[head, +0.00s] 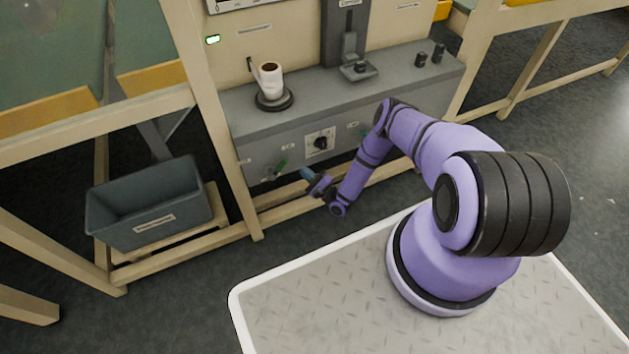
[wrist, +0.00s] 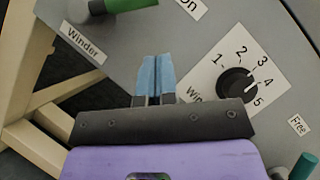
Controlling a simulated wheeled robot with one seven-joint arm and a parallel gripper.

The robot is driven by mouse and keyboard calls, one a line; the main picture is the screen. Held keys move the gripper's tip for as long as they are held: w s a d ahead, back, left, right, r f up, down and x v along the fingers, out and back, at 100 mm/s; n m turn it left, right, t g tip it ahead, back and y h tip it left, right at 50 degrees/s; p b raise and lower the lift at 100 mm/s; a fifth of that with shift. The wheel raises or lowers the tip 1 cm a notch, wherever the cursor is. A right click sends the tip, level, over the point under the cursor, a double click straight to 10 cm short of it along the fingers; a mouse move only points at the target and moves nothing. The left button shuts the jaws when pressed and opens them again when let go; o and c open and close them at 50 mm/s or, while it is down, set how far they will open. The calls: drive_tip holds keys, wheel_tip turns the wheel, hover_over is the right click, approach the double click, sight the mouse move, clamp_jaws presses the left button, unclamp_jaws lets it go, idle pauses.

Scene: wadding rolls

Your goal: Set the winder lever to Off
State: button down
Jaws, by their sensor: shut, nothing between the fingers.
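The winder lever has a green handle (wrist: 135,3) on a dark pivot, cut off by the top edge of the wrist view. Its handle points toward the "On" label (wrist: 187,8); the "Winder" label (wrist: 85,42) is below it. In the head view the green lever (head: 281,167) is on the front of the grey machine, low and left of the dial. My gripper (wrist: 156,76) is shut and empty, its blue fingertips together. It is below and right of the lever in the wrist view, apart from it. In the head view my gripper (head: 306,173) is just right of the lever. No "Off" label is readable.
A black dial (wrist: 237,83) numbered 1 to 5 is right of my fingers. A second, teal-handled lever (wrist: 304,165) is near a "Free" label (wrist: 298,125). A white roll (head: 271,78) stands on the machine's top ledge. A grey bin (head: 150,205) sits at lower left.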

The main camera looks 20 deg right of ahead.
drive_tip(key=shift+w+a+r, duration=0.6)
drive_tip(key=shift+a+r, duration=0.2)
drive_tip(key=shift+a, duration=0.15)
drive_tip(key=shift+w+a+r, duration=0.6)
drive_tip(key=shift+a+r, duration=0.2)
drive_tip(key=shift+a, duration=0.15)
